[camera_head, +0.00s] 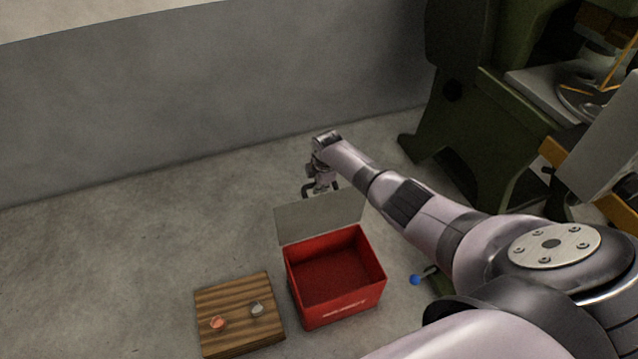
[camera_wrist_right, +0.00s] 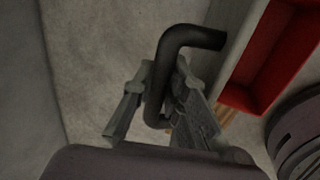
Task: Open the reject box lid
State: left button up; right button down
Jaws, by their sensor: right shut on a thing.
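The red reject box (camera_head: 338,310) stands on the floor with its inside showing empty. Its grey lid (camera_head: 320,215) is swung up and back, standing open at the box's far edge. My right gripper (camera_head: 321,188) is at the lid's far side, above its upper edge. In the right wrist view my right gripper (camera_wrist_right: 158,115) is shut on the dark bent lid handle (camera_wrist_right: 163,75), which passes between the fingers. The red box (camera_wrist_right: 270,60) shows at the upper right there, beside the pale lid (camera_wrist_right: 232,40). My left gripper is not in view.
A wooden board (camera_head: 240,312) with a copper coil (camera_head: 217,322) and a grey coil (camera_head: 257,309) lies left of the box. A small blue ball (camera_head: 414,280) is right of it. A green machine (camera_head: 455,110) stands at the upper right. Floor to the left is clear.

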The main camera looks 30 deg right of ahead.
jog(key=shift+w+r, duration=0.1)
jog(key=c, duration=1.6)
grip_release()
jog(key=shift+o, duration=0.2)
jog(key=v, duration=1.2)
